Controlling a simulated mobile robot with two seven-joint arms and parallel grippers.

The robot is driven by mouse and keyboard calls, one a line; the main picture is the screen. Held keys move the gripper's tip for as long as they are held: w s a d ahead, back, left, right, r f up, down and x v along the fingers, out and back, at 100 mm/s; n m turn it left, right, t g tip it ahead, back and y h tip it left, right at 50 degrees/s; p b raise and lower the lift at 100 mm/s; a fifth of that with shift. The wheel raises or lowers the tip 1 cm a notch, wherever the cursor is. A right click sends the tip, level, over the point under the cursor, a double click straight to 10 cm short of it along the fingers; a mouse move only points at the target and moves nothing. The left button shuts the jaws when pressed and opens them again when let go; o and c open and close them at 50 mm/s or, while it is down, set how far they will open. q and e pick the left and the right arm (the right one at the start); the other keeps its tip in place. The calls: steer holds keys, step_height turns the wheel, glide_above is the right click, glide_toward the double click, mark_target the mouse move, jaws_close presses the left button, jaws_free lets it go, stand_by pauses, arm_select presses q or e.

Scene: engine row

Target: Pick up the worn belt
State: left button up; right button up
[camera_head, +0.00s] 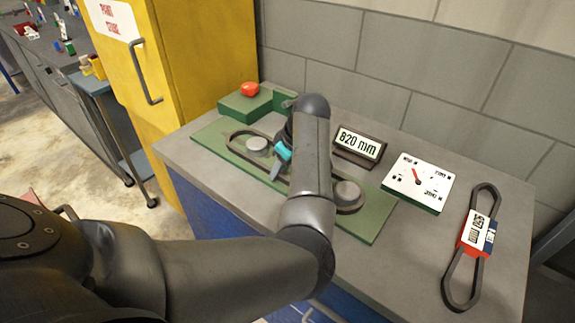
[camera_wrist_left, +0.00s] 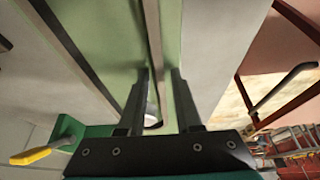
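The worn belt (camera_head: 233,141) is a dark loop around two grey pulleys on a green board (camera_head: 215,142). The left pulley (camera_head: 257,146) shows clearly. The right pulley (camera_head: 347,195) is partly behind my left arm, which also hides part of the belt. My left gripper (camera_head: 277,169) is low over the board between the pulleys. In the left wrist view its two fingers (camera_wrist_left: 160,105) are apart, with a dark belt strand (camera_wrist_left: 154,40) running toward the gap between them. I cannot tell whether they touch it. My right gripper is not in view.
A packaged belt (camera_head: 478,235) with a red and white label lies at the right of the grey bench. An "820 mm" sign (camera_head: 359,143) and a white gauge (camera_head: 417,180) stand behind the board. A green block with a red knob (camera_head: 250,89) is at the back left, near a yellow cabinet (camera_head: 200,50).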

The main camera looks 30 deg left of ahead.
arm_select(q)
jaws_close()
stand_by(1.1)
